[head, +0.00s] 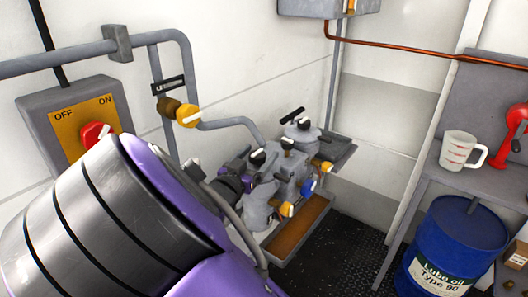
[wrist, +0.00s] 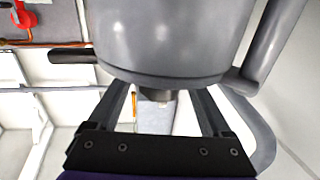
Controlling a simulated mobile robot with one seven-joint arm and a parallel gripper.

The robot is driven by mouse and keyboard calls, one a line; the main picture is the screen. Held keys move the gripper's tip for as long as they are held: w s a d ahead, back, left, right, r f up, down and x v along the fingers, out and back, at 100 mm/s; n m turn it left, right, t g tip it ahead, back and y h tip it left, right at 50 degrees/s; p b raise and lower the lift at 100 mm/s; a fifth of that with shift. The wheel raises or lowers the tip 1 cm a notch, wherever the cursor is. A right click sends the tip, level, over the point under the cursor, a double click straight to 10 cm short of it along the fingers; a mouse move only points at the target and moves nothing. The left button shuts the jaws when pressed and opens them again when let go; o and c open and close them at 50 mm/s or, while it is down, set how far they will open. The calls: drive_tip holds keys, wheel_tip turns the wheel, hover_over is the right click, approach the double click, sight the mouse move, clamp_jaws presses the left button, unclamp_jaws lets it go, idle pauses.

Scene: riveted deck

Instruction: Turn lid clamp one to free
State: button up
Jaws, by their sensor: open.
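A grey twin-bodied machine (head: 284,188) stands low by the white wall, with dark handles and knobs on top. The nearer black knob (head: 257,157) and the farther black knob (head: 303,123) look like lid clamps; I cannot tell which is clamp one. My gripper (wrist: 160,100) is open in the wrist view. A large grey rounded body (wrist: 165,40) fills the space before its fingers, with a small dark stub (wrist: 157,94) under it between them. I cannot tell whether the fingers touch it. In the head view my arm hides part of the machine's near side.
Grey pipes (head: 160,42) and a yellow valve knob (head: 188,116) are on the wall, beside an ON/OFF box (head: 75,115) with a red knob. A blue oil drum (head: 455,240) and a shelf with a white mug (head: 460,150) stand right. Dark deck lies between.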

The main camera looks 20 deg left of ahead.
drive_tip(key=shift+c, duration=0.2)
clamp_jaws()
idle(0.3)
